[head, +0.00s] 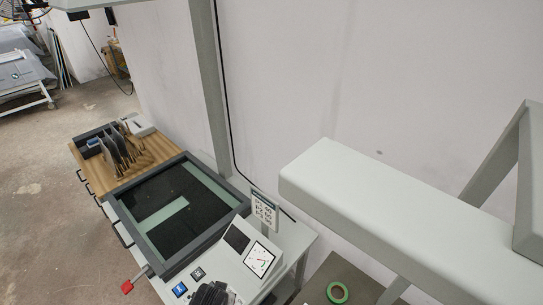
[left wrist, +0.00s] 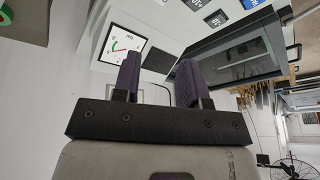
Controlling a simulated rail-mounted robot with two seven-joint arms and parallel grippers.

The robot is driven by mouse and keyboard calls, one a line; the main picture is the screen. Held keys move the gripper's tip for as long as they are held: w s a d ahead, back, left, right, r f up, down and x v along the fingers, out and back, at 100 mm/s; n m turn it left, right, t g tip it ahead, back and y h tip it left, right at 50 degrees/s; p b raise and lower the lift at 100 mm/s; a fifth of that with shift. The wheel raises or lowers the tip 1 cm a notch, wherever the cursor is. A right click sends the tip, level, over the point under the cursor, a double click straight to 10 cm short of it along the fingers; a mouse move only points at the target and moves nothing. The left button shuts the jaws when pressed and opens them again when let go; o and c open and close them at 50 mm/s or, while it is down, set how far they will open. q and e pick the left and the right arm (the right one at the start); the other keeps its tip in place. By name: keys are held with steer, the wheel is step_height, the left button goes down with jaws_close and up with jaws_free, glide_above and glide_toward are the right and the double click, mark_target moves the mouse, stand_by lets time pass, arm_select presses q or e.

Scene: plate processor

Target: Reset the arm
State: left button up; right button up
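My left gripper (left wrist: 158,75) shows in the left wrist view, with its two dark fingers apart and nothing between them. Behind the fingers are the plate processor's pale control panel (left wrist: 155,60) and its gauge (left wrist: 122,44). In the head view a dark ribbed shape at the bottom edge, beside the control panel, may be part of this gripper; most of it is cut off. My right gripper is in neither view.
The plate processor's dark window (head: 180,213) lies in the middle of the head view. A red knob (head: 127,287) sticks out at its front. Upright plates (head: 118,152) stand on a wooden top (head: 158,150) behind it. A green ring (head: 337,292) lies at the lower right.

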arm_select(q)
step_height(320, 180, up, 9)
steer(key=t, duration=0.2)
steer(key=s+a+r+h+p, duration=0.1)
steer(key=s+a+r, duration=0.2)
steer(key=s+r, duration=0.55)
steer(key=s+a+f+g, duration=0.1)
steer(key=s+f, duration=0.2)
steer(key=s, duration=0.7)
steer(key=s+a+f+g+p, duration=0.1)
steer(key=s+f, duration=0.3)
steer(key=s, duration=0.5)
steer(key=shift+s+a+f+g, duration=0.3)
steer(key=shift+s+a+g, duration=0.1)
steer(key=shift+a, duration=0.15)
